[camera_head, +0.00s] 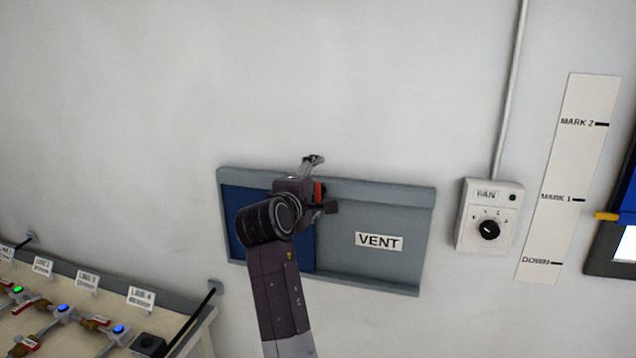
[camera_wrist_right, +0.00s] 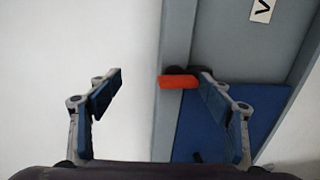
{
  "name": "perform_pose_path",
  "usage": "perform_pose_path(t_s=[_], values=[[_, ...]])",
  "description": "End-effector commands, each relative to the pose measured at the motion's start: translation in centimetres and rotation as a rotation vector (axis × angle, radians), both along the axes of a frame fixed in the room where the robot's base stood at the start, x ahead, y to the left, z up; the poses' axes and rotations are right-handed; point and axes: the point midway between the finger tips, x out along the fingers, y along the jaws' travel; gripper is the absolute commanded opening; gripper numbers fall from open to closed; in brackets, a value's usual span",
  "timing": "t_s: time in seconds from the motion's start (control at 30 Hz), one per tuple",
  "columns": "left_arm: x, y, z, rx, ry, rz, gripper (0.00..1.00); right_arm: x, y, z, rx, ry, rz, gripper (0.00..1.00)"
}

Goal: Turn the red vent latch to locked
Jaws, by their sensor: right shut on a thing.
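The grey vent panel (camera_head: 340,257) is on the wall, with a VENT label (camera_head: 379,241) on its right part and a blue area (camera_head: 238,212) at its left. The red vent latch (camera_head: 318,191) shows only as a small piece beside my right gripper (camera_head: 322,182). In the right wrist view the red latch (camera_wrist_right: 178,82) lies crosswise by the panel's frame edge. My arm hides part of the panel. My left gripper is not in view.
A FAN control box (camera_head: 490,217) with a black knob and a strip (camera_head: 570,170) with marks are on the wall at right. A bench (camera_head: 60,325) with labelled valves is at lower left. The wall above the panel is clear.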

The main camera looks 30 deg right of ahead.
Motion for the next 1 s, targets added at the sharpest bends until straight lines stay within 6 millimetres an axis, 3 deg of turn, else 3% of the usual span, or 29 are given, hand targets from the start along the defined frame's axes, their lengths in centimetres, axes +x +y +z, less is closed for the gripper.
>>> perform_pose_path(t_s=[0.03,0.33,0.6,1.0], values=[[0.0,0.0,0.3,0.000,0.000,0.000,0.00,-0.5,0.7,3.0,-0.031,-0.051,0.007,0.55],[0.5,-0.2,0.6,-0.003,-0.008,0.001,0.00,-1.8,2.3,2.7,-0.027,-0.048,0.008,0.55],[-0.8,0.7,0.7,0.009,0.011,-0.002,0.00,-3.0,3.7,2.2,-0.022,-0.040,0.007,0.55],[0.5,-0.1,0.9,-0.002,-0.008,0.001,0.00,-4.2,5.1,2.0,-0.019,-0.038,0.006,0.55]])
